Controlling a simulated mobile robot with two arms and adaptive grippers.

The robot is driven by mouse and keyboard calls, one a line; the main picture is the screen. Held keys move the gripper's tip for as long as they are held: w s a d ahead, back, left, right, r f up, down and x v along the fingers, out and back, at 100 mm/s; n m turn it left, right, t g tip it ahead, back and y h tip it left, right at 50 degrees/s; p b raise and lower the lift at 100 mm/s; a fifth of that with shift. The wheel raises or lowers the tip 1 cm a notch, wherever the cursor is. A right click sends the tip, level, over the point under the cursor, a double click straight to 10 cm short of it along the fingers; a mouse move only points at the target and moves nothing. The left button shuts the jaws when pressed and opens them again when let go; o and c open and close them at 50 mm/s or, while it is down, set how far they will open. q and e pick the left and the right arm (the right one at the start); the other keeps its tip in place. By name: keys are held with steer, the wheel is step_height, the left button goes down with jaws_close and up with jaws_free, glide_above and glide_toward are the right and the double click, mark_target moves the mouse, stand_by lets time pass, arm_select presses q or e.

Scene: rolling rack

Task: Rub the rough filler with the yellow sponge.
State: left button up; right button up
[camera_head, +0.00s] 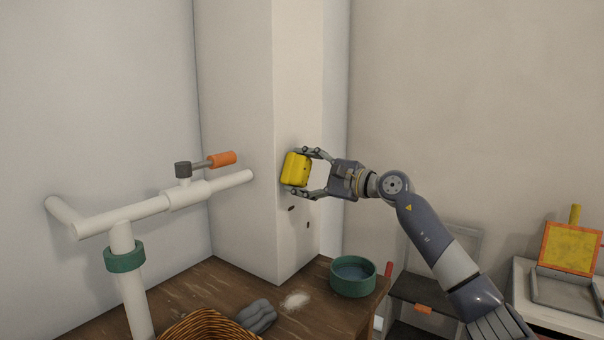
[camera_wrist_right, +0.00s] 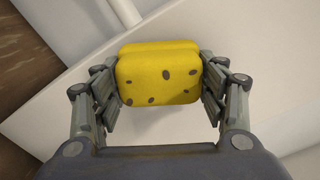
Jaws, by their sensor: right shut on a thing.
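The yellow sponge (camera_head: 295,169) is a block with dark spots. My right gripper (camera_head: 308,172) is shut on it, with fingers at its two sides; the wrist view shows the sponge (camera_wrist_right: 158,75) between the fingers (camera_wrist_right: 160,90). The sponge is in front of the white wall pillar (camera_head: 235,130), near its corner edge. I cannot tell whether it touches the pillar. I cannot clearly make out the rough filler; the sponge and gripper cover part of the pillar face. Small dark marks (camera_head: 291,208) show on that face below the sponge. My left gripper is not in view.
A white pipe (camera_head: 140,212) with an orange-handled valve (camera_head: 222,159) stands left of the pillar. The wooden top (camera_head: 205,285) below holds a green bowl (camera_head: 353,277), white powder (camera_head: 295,300), a grey cloth (camera_head: 257,317) and a wicker basket (camera_head: 205,326). A yellow-and-orange panel (camera_head: 570,247) stands at right.

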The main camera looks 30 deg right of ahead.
steer(key=shift+s+d+f+b, duration=0.2)
steer(key=shift+s+d+b, duration=0.05)
steer(key=shift+s+b, duration=0.15)
steer(key=b+v, duration=0.2)
steer(key=v, duration=0.1)
steer(key=shift+s+d, duration=0.2)
steer(key=shift+s, duration=0.05)
steer(key=shift+s+d+r+b, duration=0.2)
steer(key=shift+s+b, duration=0.35)
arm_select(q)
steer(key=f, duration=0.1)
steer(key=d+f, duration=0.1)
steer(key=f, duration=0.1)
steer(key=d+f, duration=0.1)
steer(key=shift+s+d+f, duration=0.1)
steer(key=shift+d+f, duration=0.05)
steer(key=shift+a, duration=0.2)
